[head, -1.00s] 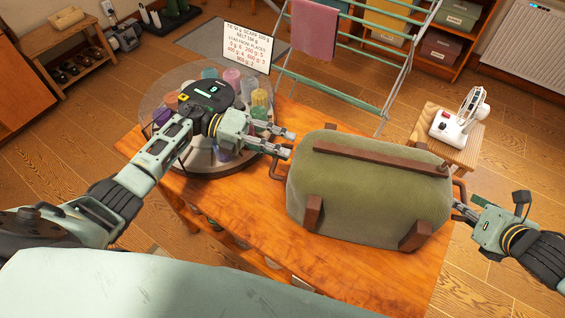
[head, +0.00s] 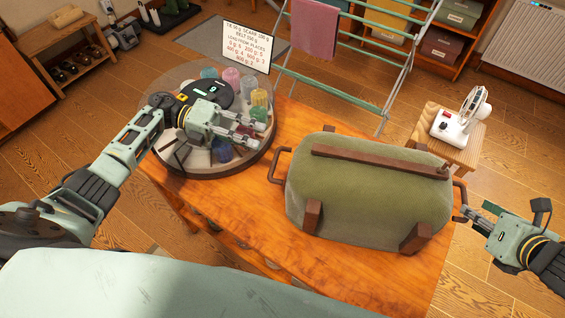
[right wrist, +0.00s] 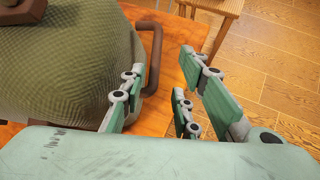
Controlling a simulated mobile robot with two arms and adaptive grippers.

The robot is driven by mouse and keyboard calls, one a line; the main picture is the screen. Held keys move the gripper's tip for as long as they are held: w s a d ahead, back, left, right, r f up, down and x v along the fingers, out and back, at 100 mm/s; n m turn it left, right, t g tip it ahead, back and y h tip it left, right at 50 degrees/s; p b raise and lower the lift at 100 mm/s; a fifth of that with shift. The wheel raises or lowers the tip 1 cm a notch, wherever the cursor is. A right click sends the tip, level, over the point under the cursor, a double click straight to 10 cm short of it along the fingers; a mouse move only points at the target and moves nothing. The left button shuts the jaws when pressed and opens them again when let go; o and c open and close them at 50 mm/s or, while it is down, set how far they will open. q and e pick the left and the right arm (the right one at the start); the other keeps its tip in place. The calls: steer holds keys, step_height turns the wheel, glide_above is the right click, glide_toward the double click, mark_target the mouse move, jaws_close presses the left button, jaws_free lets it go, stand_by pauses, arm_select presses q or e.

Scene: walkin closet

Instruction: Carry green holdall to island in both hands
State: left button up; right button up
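The green holdall (head: 365,195) lies on the wooden table (head: 250,225). It has brown straps and a brown loop handle at each end. My left gripper (head: 262,136) is open and empty, apart from the left handle (head: 278,165), above the edge of a round carousel. My right gripper (head: 472,214) is beside the right handle (head: 462,198), just off the table's right side. In the right wrist view its fingers (right wrist: 160,88) are spread, and the holdall (right wrist: 70,60) and handle (right wrist: 155,45) lie ahead and left. I see no grip on the handle.
The round carousel (head: 185,165) with coloured containers stands on the table left of the holdall, with a sign (head: 247,43) behind. A drying rack (head: 345,85) stands behind the table.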

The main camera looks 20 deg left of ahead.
steer(key=v, duration=0.7)
steer(key=shift+a+r, duration=0.15)
steer(key=shift+a, duration=0.05)
steer(key=shift+s, duration=0.1)
